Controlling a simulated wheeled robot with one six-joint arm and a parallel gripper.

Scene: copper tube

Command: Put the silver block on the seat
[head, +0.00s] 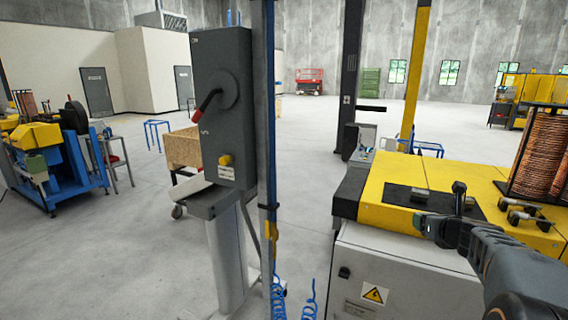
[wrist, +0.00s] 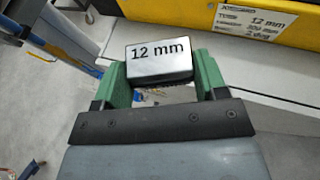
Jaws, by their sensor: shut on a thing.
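The silver block (wrist: 160,62) is marked "12 mm" and shows in the wrist view between the two green fingers of my gripper (wrist: 163,72). The fingers are shut on its left and right sides, and the labelled face is toward the camera. In the head view my gripper (head: 432,222) is dark and small, in front of the yellow machine top at the right; the block is hard to make out there. A black plate (head: 400,194) with small fittings lies on the yellow top, just beyond my gripper. I cannot tell whether this is the seat.
The yellow-topped machine (head: 385,215) carries copper coils (head: 541,155) and metal clamps (head: 525,218) at the right. A label (wrist: 252,20) on its yellow side also reads "12 mm". A grey switch box (head: 222,105) on a post stands left.

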